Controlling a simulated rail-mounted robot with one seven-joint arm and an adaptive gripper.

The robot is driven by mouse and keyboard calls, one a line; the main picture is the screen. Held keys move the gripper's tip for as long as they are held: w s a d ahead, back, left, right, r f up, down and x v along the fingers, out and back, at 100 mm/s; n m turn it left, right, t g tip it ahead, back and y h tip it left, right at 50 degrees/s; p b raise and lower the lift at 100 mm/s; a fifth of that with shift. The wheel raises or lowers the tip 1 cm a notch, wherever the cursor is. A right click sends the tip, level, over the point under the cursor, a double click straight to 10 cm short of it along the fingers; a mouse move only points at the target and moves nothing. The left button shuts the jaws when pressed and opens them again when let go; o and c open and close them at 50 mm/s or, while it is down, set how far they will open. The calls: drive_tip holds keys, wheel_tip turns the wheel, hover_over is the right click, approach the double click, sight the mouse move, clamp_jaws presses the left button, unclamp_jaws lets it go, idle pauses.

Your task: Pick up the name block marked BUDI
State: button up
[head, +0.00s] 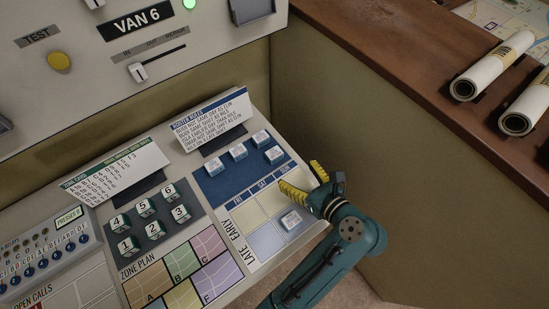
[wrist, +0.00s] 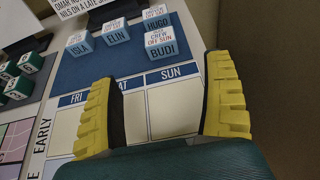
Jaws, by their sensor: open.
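The name block marked BUDI (wrist: 162,50) stands upright on the blue tray area in the wrist view, in front of the HUGO block and right of ELIN. In the head view the BUDI block (head: 275,155) is the front right one of the group. My gripper (head: 305,181) is open and empty, over the upper part of the roster grid. In the wrist view its yellow fingers (wrist: 162,92) are spread wide, and BUDI lies beyond them, between their lines, untouched.
HUGO (wrist: 155,23), ELIN (wrist: 117,33) and ISLA (wrist: 82,43) stand close by. Another block (head: 291,219) sits in the LATE row. The rules card (head: 209,119) stands behind the blocks. Numbered green blocks (head: 147,208) are left. A wooden counter (head: 415,80) is at right.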

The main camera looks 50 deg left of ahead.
sight(277, 158)
drive_tip(key=b+x, duration=0.1)
drive_tip(key=x, duration=0.6)
drive_tip(key=shift+b, duration=0.35)
drive_tip(key=b+x, duration=0.2)
drive_tip(key=x, duration=0.3)
drive_tip(key=shift+d+f, duration=0.1)
drive_tip(key=shift+f, duration=0.1)
drive_tip(key=shift+a+b, duration=0.3)
drive_tip(key=shift+d, duration=0.1)
drive_tip(key=c, duration=1.2)
